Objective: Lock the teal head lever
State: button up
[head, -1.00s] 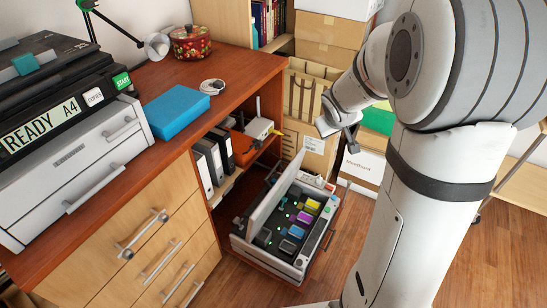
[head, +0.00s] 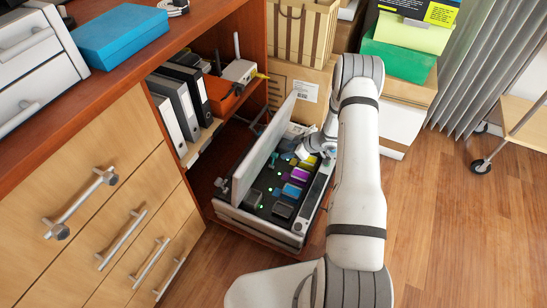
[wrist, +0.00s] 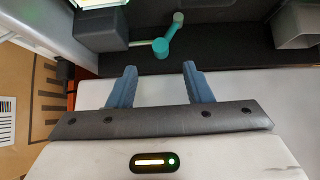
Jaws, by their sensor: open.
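The teal head lever (wrist: 163,46) shows at the top middle of the wrist view, a small bent arm with a round knob, against a dark surface inside the printer. My gripper (wrist: 158,68) is open, its two blue-grey fingers apart and empty. The lever lies just beyond the fingertips, between their lines, and I see no contact. In the head view the open printer (head: 262,220) stands low beside the desk with its white lid (head: 264,148) raised. My arm reaches into its far end. I cannot make out the lever or fingertips clearly there.
Inside the printer are yellow, purple (head: 292,190) and blue cartridges and several green lights. The raised lid stands close on the left. Cardboard boxes (head: 300,85) stand behind.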

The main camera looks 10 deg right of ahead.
aim_at(277, 154)
jog(key=b+x, duration=0.3)
jog(key=x, duration=0.4)
jog(key=shift+a+f, duration=0.2)
jog(key=shift+a, duration=0.1)
jog(key=shift+c, duration=0.6)
